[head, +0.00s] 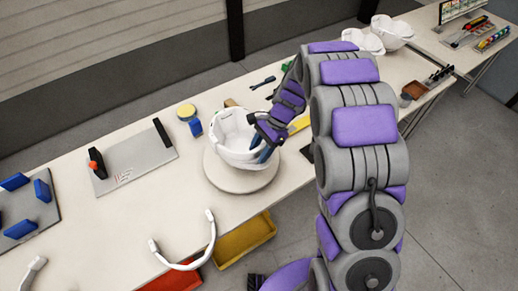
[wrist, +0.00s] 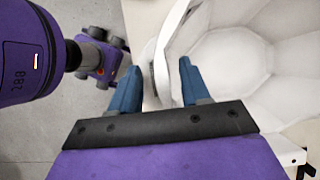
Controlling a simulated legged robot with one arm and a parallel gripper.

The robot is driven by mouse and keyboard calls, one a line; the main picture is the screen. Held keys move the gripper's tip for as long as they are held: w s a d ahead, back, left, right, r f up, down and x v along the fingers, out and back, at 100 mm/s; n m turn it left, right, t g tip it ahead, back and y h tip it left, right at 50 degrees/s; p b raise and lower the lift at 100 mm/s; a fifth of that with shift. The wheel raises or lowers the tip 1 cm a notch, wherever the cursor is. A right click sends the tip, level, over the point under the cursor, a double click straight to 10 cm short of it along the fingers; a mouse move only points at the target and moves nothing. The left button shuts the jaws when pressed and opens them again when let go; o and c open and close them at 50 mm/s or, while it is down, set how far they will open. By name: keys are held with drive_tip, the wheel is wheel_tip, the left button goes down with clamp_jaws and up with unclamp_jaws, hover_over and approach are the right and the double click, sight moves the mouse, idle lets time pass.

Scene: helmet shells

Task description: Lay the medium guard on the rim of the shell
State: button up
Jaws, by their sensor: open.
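The white shell (head: 228,128) sits open side up on a round white stand (head: 240,181). Its pale faceted inside fills the right of the wrist view (wrist: 240,70). My gripper (head: 266,153) is at the shell's right side, with its blue fingers apart. In the wrist view my gripper (wrist: 158,68) straddles a white curved edge (wrist: 161,68), one finger outside and one inside the shell. I cannot tell whether this edge is only the rim or a guard lying on it. A white curved guard (head: 188,266) lies at the table's front edge; another (head: 31,272) is partly cut off. Their sizes are unclear.
Behind the shell are a yellow-topped round tin (head: 186,110) and a blue block (head: 196,128). A grey board with a black bar (head: 163,134) lies to the left. A yellow bin (head: 245,238) and red bin (head: 172,281) sit below the front edge. More white shells (head: 391,32) stand far right.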

drive_tip(key=shift+r, duration=0.1)
drive_tip(key=p+v, duration=0.2)
drive_tip(key=v, duration=1.5)
drive_tip(key=shift+w, duration=0.1)
drive_tip(key=s+d+r+n+h+b, duration=0.1)
drive_tip(key=s+r+n, duration=0.15)
drive_tip(key=s, duration=0.65)
drive_tip(key=s+d+r+n+h+b, duration=0.1)
drive_tip(key=s+d+r+n+h, duration=0.15)
drive_tip(key=s, duration=0.65)
drive_tip(key=s+d+f+n, duration=0.1)
drive_tip(key=s+f+n, duration=0.1)
drive_tip(key=s, duration=0.7)
drive_tip(key=s+d+f+n+t+h+b, duration=0.1)
drive_tip(key=s+n, duration=0.3)
drive_tip(key=s, duration=0.6)
drive_tip(key=shift+s+d+f+t, duration=0.15)
drive_tip(key=shift+d+f+t, duration=0.15)
drive_tip(key=shift+d+f, duration=0.45)
drive_tip(key=shift+o, duration=0.4)
drive_tip(key=shift+h, duration=0.25)
